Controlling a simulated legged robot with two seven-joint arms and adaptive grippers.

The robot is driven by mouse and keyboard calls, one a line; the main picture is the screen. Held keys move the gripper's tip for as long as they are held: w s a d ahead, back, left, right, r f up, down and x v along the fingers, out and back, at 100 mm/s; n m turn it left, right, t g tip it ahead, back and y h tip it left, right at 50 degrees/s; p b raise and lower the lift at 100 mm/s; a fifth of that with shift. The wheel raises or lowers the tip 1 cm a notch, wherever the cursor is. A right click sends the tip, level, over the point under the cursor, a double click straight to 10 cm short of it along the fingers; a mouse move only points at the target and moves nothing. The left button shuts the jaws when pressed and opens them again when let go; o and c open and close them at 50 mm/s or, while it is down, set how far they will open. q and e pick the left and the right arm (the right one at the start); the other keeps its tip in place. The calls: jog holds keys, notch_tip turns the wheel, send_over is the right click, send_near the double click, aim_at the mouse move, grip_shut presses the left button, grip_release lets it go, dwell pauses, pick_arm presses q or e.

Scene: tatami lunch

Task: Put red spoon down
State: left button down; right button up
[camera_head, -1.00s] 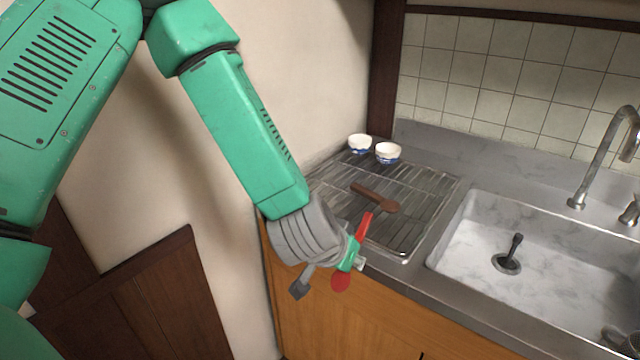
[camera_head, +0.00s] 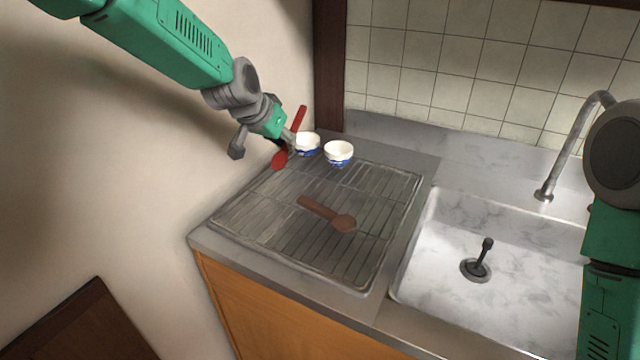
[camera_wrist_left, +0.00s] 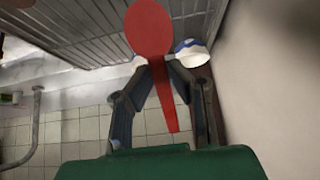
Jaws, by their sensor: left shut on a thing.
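My left gripper (camera_head: 288,138) is shut on the red spoon (camera_head: 280,159) above the back left part of the drying rack (camera_head: 262,226). The spoon's bowl points down toward the front and its handle rises behind the gripper. In the left wrist view the red spoon (camera_wrist_left: 148,28) lies between the two fingers (camera_wrist_left: 157,70). A brown wooden spoon (camera_head: 322,210) lies on the middle of the rack. My right arm shows at the right edge, but its gripper is out of view.
Two white and blue bowls (camera_head: 339,152) stand at the rack's back, close beside the left gripper. The sink (camera_head: 440,235) with a dark drain plug (camera_head: 480,262) and a faucet (camera_head: 570,150) is on the right. The rack's front left is clear.

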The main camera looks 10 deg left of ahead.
aim_at(275, 159)
pick_arm(q)
jog(key=f, duration=0.2)
jog(key=a+f, duration=0.1)
jog(key=f, duration=0.2)
jog(key=shift+s+a+f, duration=0.1)
jog(key=shift+a+f, duration=0.05)
jog(key=shift+f, duration=0.15)
jog(key=f, duration=0.1)
jog(key=d+f, duration=0.1)
jog(key=f, duration=0.1)
jog(key=shift+d+f, duration=0.25)
jog(key=shift+f, duration=0.15)
jog(key=shift+a+f, duration=0.1)
jog(key=shift+a, duration=0.35)
jog(key=c, duration=1.5)
grip_release()
jog(key=shift+a, duration=0.1)
jog(key=shift+d, duration=0.25)
jog(key=shift+s+r, duration=0.2)
jog(key=shift+r, duration=0.3)
jog(key=v, duration=1.1)
jog(key=shift+s, duration=0.2)
